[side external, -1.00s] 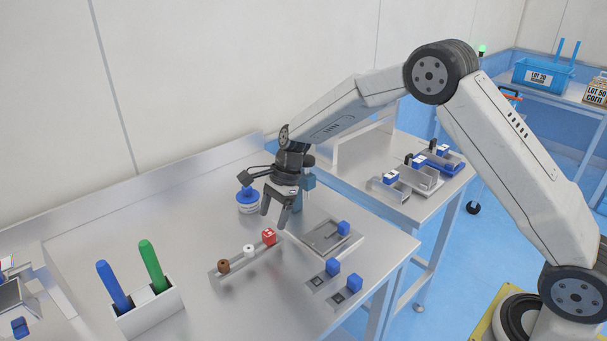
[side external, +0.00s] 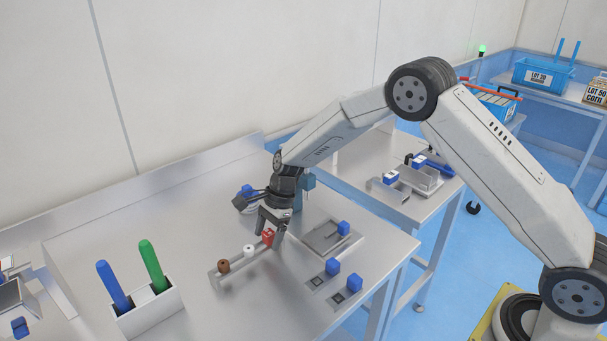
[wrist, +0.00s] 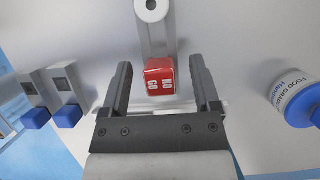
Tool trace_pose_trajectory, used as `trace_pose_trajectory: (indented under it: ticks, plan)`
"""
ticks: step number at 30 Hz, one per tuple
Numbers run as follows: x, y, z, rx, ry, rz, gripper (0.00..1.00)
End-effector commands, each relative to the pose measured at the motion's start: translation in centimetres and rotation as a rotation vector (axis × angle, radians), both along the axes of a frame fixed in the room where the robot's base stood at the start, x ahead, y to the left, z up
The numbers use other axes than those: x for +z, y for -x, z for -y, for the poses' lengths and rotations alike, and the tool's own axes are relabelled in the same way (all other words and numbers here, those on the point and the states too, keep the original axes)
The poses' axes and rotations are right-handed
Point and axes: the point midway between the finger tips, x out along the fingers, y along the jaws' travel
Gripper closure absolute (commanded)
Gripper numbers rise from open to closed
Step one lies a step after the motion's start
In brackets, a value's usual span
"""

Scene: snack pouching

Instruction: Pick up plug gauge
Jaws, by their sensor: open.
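The plug gauge appears to be the red block marked "NO GO" (side external: 267,236), at the right end of a narrow metal rack (side external: 236,269). In the wrist view the red block (wrist: 159,80) lies between the two fingers of my gripper (wrist: 160,64), with a gap on both sides. My gripper (side external: 271,231) is open and points down over that end of the rack. In the side view a finger partly hides the block. The part of the gauge below the red block is hidden.
A brown piece (side external: 223,265) and a white piece (side external: 249,251) stand on the same rack. A blue-lidded jar (wrist: 297,98) stands close to my gripper. A metal plate (side external: 325,237) and blue-handled items (side external: 333,267) lie to the right. A holder (side external: 148,312) with blue and green sticks stands front left.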

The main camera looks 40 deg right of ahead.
Motion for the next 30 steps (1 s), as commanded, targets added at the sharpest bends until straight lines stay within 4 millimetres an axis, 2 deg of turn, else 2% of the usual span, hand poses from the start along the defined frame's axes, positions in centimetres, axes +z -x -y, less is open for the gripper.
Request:
trace_pose_trajectory:
  ticks: [9, 10, 16, 17, 18, 30]
  plan:
    - [0.05, -0.01, 0.02, 0.000, 0.000, 0.000, 0.21]
    - [0.04, -0.01, 0.03, 0.000, 0.000, 0.000, 0.24]
    - [0.05, -0.01, 0.03, 0.000, 0.000, 0.000, 0.87]
    - [0.05, -0.01, 0.03, 0.000, 0.000, 0.000, 0.97]
    - [0.05, -0.01, 0.03, 0.000, 0.000, 0.000, 1.00]
    - [0.34, -0.04, 0.02, 0.001, 0.000, 0.001, 1.00]
